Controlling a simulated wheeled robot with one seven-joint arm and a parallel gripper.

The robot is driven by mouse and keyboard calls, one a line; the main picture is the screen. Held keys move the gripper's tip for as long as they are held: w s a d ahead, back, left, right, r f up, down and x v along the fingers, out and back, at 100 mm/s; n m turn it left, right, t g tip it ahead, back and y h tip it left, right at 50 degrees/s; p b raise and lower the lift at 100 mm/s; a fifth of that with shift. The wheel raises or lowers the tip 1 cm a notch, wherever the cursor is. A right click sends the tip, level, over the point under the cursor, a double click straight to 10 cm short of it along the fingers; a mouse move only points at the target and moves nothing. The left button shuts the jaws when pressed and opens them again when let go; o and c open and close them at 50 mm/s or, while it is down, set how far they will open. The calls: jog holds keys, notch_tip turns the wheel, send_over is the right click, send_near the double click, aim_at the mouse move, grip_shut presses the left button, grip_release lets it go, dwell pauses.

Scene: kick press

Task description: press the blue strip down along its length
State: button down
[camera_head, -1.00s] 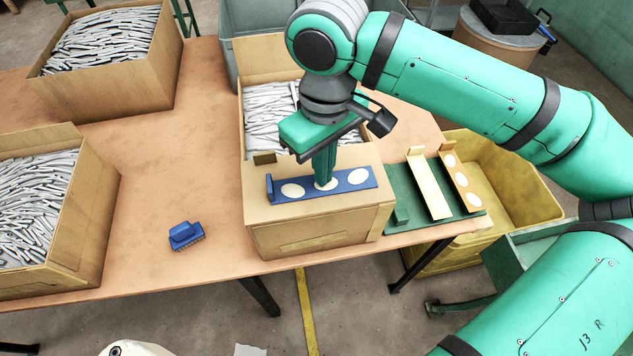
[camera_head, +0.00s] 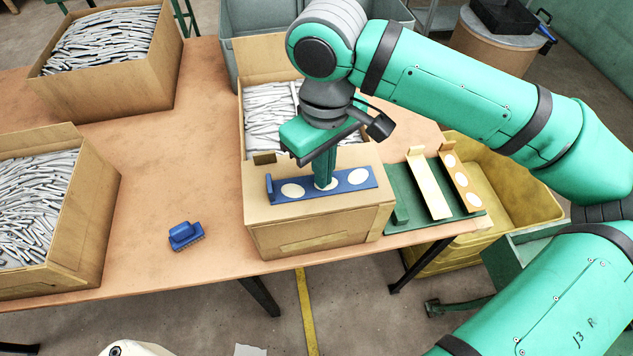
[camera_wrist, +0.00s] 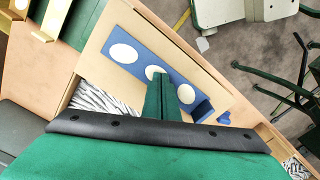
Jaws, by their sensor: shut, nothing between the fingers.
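The blue strip (camera_head: 351,182) has several pale ovals and an upright tab at its left end in the head view. It lies along the cardboard flap on top of a box (camera_head: 318,226). My gripper (camera_head: 325,184) is shut and empty, with its fingers pointing down at the middle oval. The fingertips appear to touch the strip there, though the exact contact is hard to tell. In the wrist view the strip (camera_wrist: 135,58) runs diagonally beyond my shut fingers (camera_wrist: 160,82), which partly cover it.
Right of the box, a green board (camera_head: 400,186) holds a cream strip (camera_head: 428,188) and an orange strip (camera_head: 459,180). A blue brush-like block (camera_head: 185,235) stands on the bare table at left. Boxes of grey parts (camera_head: 107,100) stand left. A yellow bin (camera_head: 510,195) is at right.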

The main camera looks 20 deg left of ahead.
dwell(0.6)
jog(key=shift+r, duration=1.7)
send_over(356, 179)
jog(key=shift+f, duration=0.25)
jog(key=shift+f, duration=1.55)
dwell(0.4)
jog(key=shift+r, duration=0.1)
jog(key=shift+r, duration=1.65)
jog(key=shift+a, duration=0.1)
